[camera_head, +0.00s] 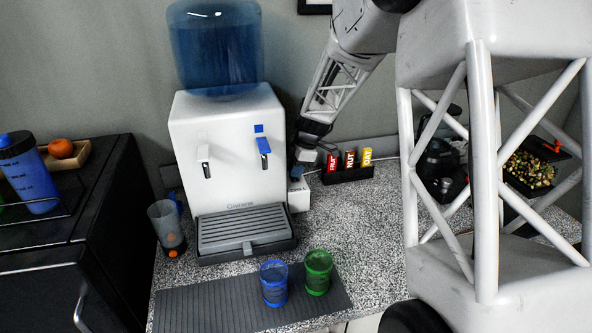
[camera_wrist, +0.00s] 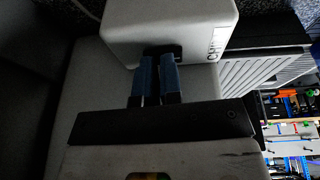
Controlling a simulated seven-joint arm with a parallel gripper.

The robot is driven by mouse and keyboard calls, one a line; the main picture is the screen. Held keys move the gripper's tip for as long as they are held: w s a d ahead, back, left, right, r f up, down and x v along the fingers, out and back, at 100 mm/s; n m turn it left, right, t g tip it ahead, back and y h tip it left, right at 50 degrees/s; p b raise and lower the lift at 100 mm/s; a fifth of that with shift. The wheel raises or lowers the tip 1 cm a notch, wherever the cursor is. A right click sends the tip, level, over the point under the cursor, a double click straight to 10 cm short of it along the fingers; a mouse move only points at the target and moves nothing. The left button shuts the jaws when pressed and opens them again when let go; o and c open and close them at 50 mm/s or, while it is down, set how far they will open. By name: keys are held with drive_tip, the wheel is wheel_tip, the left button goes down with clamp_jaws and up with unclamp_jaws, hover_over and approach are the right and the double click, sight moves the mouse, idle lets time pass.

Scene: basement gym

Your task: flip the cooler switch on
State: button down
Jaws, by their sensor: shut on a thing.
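The white water cooler (camera_head: 228,135) stands on the counter with a blue bottle on top. A small white switch box (camera_head: 299,198) sits low at its right side. In the wrist view the box (camera_wrist: 190,22) carries partly visible dark lettering. The dark switch (camera_wrist: 163,48) is in the box's near face, mostly hidden by my fingertips. My gripper (camera_head: 297,173) is at the box; its two blue-tipped fingers (camera_wrist: 156,66) are close together and shut on the switch. The switch's position cannot be told.
The drip tray (camera_head: 246,229) is at the cooler's front. A blue cup (camera_head: 273,284) and a green cup (camera_head: 318,272) stand on a grey mat (camera_head: 190,312). A bar holder (camera_head: 347,176) is just right of my gripper. A clear tumbler (camera_head: 166,228) stands left of the cooler.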

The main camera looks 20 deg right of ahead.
drive_tip(key=shift+r, duration=0.45)
drive_tip(key=s+v, duration=0.1)
drive_tip(key=v, duration=1.2)
drive_tip(key=shift+a, duration=0.4)
drive_tip(key=shift+r, duration=0.1)
drive_tip(key=s+a+r+m+h, duration=0.15)
drive_tip(key=s+m, duration=0.25)
drive_tip(key=s, duration=0.6)
drive_tip(key=s+a+r+m, duration=0.3)
drive_tip(key=s+m, duration=0.2)
drive_tip(key=s, duration=0.5)
drive_tip(key=s+f+m+t+h, duration=0.1)
drive_tip(key=s+m, duration=0.3)
drive_tip(key=s, duration=0.6)
drive_tip(key=s+a+f+m+t+h, duration=0.1)
drive_tip(key=s+f+m, duration=0.2)
drive_tip(key=s, duration=0.8)
drive_tip(key=shift+f+m, duration=0.15)
drive_tip(key=shift+m, duration=1.05)
